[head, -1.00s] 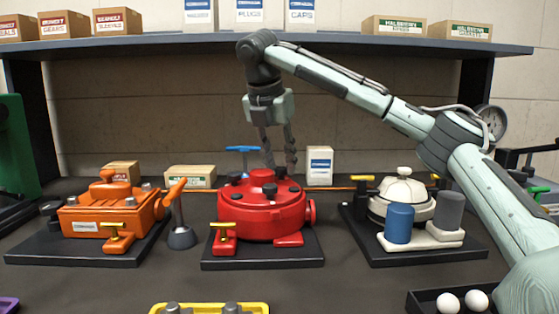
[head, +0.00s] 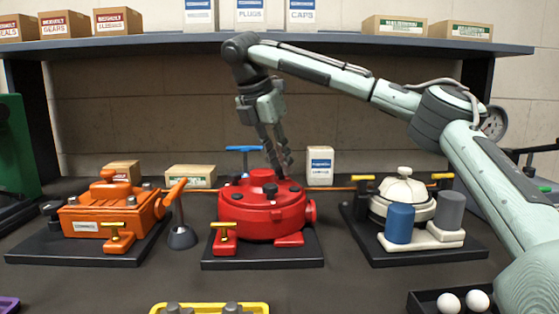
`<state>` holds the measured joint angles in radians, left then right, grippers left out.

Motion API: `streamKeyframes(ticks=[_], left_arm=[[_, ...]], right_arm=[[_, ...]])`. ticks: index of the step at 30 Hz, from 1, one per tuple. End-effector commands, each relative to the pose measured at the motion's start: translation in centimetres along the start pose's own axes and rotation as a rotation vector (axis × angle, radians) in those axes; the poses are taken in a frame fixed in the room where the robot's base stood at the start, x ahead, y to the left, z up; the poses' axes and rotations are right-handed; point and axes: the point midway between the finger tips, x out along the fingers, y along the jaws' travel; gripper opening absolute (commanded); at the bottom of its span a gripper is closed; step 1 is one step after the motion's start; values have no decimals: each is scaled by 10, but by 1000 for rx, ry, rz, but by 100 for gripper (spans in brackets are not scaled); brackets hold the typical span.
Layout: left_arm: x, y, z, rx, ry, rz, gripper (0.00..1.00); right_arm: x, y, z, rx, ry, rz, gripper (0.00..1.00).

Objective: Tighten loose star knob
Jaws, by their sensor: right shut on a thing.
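The red motor (head: 262,221) stands on a black base plate in the middle of the bench. Several small black knobs sit around its round top, one of them a front knob (head: 270,189). My right gripper (head: 280,172) reaches down from above, tilted, with its fingers at the back right of the red top. It is shut on a black knob there, which the fingers mostly hide. The knobs are too small to tell which one is loose. My left gripper is out of view.
An orange motor (head: 107,212) stands left and a cream motor (head: 403,190) with blue and grey cylinders stands right. A blue T-handle (head: 244,149) rises behind the red motor. A shelf (head: 150,43) with boxes spans the back. A yellow tray (head: 258,307) lies in front.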

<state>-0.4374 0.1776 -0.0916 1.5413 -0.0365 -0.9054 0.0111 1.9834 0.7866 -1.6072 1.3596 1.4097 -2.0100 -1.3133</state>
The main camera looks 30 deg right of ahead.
Motion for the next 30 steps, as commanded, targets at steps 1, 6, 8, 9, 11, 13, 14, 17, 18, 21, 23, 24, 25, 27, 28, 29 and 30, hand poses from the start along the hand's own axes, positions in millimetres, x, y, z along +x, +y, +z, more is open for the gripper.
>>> streamKeyframes(ticks=[1, 6, 8, 9, 11, 13, 14, 17, 18, 21, 23, 24, 25, 27, 28, 29, 30], left_arm=[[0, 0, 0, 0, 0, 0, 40], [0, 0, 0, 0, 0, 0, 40], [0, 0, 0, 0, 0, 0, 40], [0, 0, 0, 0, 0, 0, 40], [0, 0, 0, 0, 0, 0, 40], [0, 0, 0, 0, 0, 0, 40], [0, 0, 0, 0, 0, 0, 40], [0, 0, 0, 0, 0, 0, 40], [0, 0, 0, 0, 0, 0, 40], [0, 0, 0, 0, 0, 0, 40], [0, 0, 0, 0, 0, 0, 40], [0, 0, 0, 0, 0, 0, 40], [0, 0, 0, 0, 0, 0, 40], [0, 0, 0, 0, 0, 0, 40], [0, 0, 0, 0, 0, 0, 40], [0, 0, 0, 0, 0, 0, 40], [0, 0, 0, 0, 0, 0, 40]], right_arm=[[-2, 1, 0, 42, -3, -16, 0], [-2, 3, 1, 192, -3, -78, 0], [-2, 3, 1, 245, -3, -99, 0], [-2, 4, 1, 280, -3, -114, 0], [-2, 4, 1, 333, -2, -136, 0], [-2, 5, 1, 396, -3, -161, 0], [-2, 5, 2, 422, -3, -171, 0], [-2, 6, 2, 510, -2, -207, 0], [-2, 6, 2, 546, -3, -221, 0], [-2, 7, 3, 633, -3, -257, 0], [-1, 7, 3, 687, -3, -279, 0], [-2, 8, 3, 721, -2, -292, 0], [-2, 8, 4, 749, -3, -302, 0], [-2, 8, 4, 809, -2, -327, 0], [-2, 9, 4, 835, -3, -337, 0], [-1, 9, 5, 860, -3, -347, 0], [-1, 9, 5, 893, -2, -361, 0]])
